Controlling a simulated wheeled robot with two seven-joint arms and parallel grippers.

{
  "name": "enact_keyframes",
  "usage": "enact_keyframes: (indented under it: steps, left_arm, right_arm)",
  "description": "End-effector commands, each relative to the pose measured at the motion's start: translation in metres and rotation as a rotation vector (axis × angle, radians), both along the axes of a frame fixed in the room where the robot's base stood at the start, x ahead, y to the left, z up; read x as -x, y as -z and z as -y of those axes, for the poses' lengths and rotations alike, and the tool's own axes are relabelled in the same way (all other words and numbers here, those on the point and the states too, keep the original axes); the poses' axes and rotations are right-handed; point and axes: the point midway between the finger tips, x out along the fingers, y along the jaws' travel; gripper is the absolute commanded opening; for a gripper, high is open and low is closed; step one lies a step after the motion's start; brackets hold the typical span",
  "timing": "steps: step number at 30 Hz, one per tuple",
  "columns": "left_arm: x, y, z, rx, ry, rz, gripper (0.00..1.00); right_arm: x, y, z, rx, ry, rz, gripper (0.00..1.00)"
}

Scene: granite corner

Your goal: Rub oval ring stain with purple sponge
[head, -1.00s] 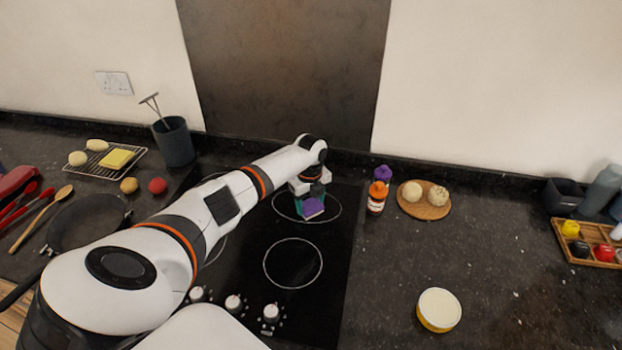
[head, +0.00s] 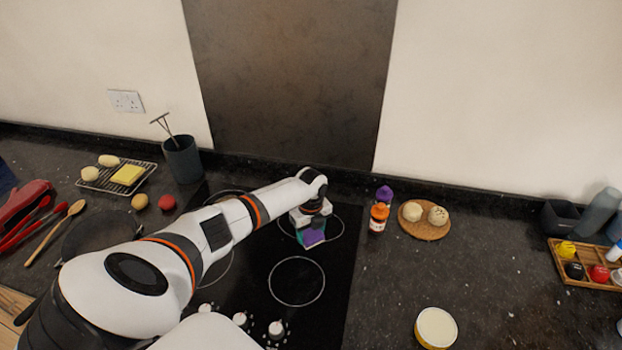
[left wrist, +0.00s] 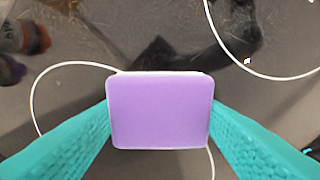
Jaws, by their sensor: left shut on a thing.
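A purple sponge (head: 312,237) is held between the teal fingers of my left gripper (head: 310,228), over the thin white oval ring (head: 342,230) at the back right of the black hob. In the left wrist view the sponge (left wrist: 160,110) fills the space between both fingers, and part of the ring (left wrist: 36,95) curves out to its left. The sponge hides the ring's middle; I cannot tell whether it touches the glass. A dark patch (left wrist: 165,55) shows beyond the sponge; I cannot tell if it is a stain or a reflection. My right gripper is out of view.
An orange-capped bottle (head: 378,218) and a purple-topped one (head: 384,194) stand just right of the hob. A round board (head: 428,233) with two pale balls lies further right. Control knobs (head: 276,328) line the hob's front. A yellow-sided bowl (head: 436,328) is at front right.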

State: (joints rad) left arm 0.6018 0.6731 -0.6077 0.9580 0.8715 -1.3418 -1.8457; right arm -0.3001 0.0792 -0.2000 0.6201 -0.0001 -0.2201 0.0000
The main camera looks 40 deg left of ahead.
Motion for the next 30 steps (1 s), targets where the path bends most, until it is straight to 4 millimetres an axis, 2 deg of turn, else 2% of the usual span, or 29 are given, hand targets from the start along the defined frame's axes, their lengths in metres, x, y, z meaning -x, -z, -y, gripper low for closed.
enact_keyframes:
  steps: [8,18,23,30]
  left_arm:
    - [-0.001,-0.023,-0.001,-0.001,0.000,0.003,0.40]
    - [-0.001,-0.053,-0.001,-0.001,0.001,0.003,0.40]
    - [-0.001,-0.061,0.000,0.000,0.000,0.003,0.40]
    - [-0.001,-0.061,-0.001,0.000,0.000,0.003,0.40]
  right_arm:
    - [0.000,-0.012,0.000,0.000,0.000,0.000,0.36]
    - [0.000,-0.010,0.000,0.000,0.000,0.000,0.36]
    - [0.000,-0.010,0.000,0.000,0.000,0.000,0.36]
    - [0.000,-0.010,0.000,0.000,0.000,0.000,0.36]
